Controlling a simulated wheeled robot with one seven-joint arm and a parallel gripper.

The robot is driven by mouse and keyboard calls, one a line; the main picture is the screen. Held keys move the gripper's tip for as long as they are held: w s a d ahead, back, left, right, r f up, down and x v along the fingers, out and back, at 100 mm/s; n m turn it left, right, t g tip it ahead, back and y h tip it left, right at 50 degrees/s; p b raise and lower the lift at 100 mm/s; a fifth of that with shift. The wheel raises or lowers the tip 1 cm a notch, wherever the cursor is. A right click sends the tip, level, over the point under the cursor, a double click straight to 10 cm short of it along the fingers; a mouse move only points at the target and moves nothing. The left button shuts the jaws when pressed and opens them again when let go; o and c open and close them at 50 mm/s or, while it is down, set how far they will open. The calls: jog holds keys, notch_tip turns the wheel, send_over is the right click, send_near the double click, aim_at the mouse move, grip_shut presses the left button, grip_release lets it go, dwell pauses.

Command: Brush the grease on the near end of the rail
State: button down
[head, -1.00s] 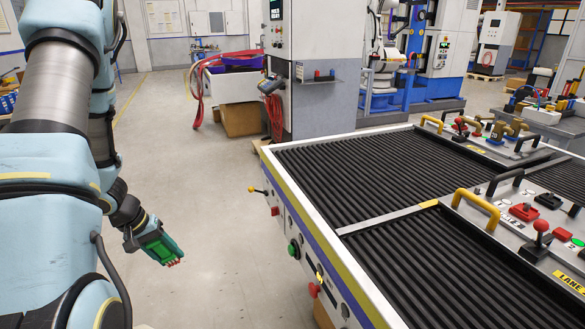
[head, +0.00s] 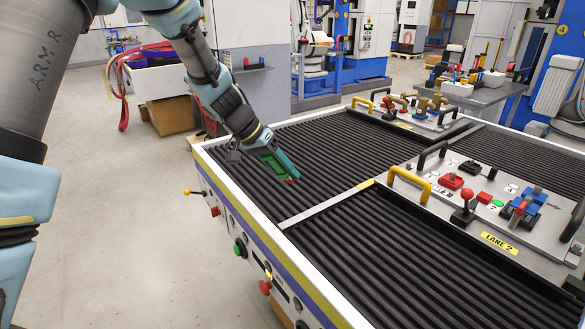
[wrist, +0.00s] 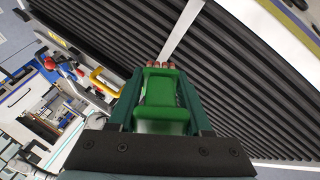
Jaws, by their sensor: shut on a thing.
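My gripper (head: 282,168) is over the near left part of the black ribbed bed in the head view, pointing down and right. It is shut on a green brush-like tool (wrist: 160,92), held between its dark green fingers, with reddish-brown tufts at the far end. In the head view the green tool (head: 271,161) shows partly behind a finger. A red-and-blue fixture (head: 523,208) sits on the grey lane 2 plate (head: 470,222) at the right, apart from the gripper. I cannot tell which part is the rail, and I see no grease clearly.
The ribbed bed (head: 385,245) is mostly clear, with a raised pale rim. A yellow handle (head: 410,182), a red-knobbed lever (head: 465,203) and red blocks (head: 452,181) stand up from the plate. A second plate with brass-coloured parts (head: 430,104) lies farther back.

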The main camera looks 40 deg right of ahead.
aim_at(290, 182)
jog(key=shift+s+d+r+m, duration=0.3)
jog(key=shift+s+d+r, duration=0.1)
jog(key=shift+s+d, duration=0.4)
jog(key=shift+s+f, duration=0.1)
jog(key=shift+f, duration=0.05)
jog(key=shift+f+b, duration=1.05)
jog(key=shift+f, duration=1.25)
